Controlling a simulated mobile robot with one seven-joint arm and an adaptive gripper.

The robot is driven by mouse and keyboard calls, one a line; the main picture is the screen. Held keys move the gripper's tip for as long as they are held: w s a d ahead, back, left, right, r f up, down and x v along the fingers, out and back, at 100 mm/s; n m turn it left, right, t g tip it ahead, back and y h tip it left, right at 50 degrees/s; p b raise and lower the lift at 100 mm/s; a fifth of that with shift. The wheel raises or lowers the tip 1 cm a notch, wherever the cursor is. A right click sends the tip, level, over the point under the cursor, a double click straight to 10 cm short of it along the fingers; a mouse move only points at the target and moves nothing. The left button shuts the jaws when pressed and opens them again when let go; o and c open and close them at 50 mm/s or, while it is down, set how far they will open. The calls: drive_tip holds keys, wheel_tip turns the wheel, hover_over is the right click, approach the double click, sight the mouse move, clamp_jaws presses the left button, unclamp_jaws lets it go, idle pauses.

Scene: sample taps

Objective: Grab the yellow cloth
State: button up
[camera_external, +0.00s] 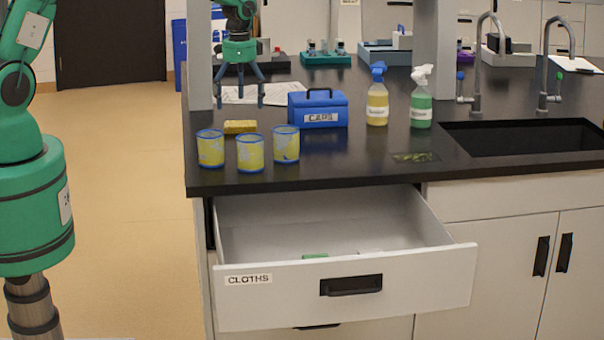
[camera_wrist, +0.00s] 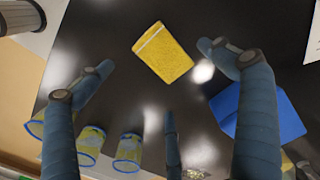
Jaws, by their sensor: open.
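The yellow cloth (camera_external: 240,127) lies folded, like a small flat block, on the black counter behind the cups. In the wrist view the cloth (camera_wrist: 163,58) has a pale stripe along one edge and lies between the spread fingers. My gripper (camera_external: 240,102) is open and empty, pointing down above the counter near the cloth. In the wrist view my gripper (camera_wrist: 152,68) shows blue-grey fingers apart from the cloth, with nothing between them in grip.
Several yellow cups with blue rims (camera_external: 250,153) stand in front of the cloth. A blue CAPS box (camera_external: 318,109) stands to its right, with spray bottles (camera_external: 377,103) farther right. The drawer labelled CLOTHS (camera_external: 400,291) is open below. Papers (camera_external: 262,92) lie behind.

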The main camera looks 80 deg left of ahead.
sight(240, 125)
drive_tip(key=shift+f, duration=0.8)
drive_tip(key=shift+f, duration=2.55)
drive_tip(key=shift+s, duration=0.1)
drive_tip(key=c, duration=1)
